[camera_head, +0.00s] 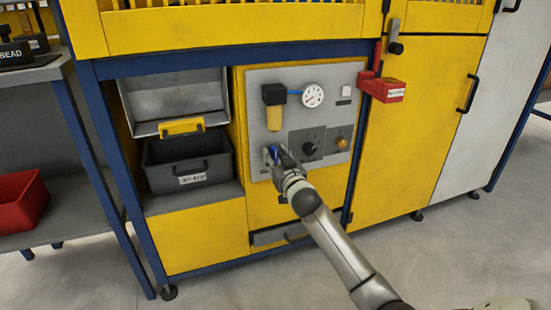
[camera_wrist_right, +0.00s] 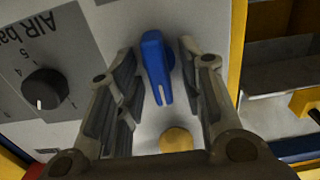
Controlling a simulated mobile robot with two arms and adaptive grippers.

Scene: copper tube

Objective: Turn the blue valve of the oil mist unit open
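The blue valve (camera_wrist_right: 155,66) is a lever-like handle on the light grey panel. In the right wrist view it sits between the two fingers of my right gripper (camera_wrist_right: 158,52), with a visible gap on each side. The fingers are open around it. In the head view, the valve (camera_head: 271,153) is partly hidden by my right gripper (camera_head: 280,154) at the panel's lower left. The grey panel (camera_head: 328,112) carries the oil mist unit, with a yellow bowl (camera_head: 274,119) above the valve. My left gripper is not in view.
The panel also has a round gauge (camera_head: 312,95) and a black knob (camera_head: 309,148), right of the gripper. A red box-shaped part (camera_head: 386,90) juts out at the panel's upper right. A dark bin (camera_head: 188,165) stands in an open compartment to the left.

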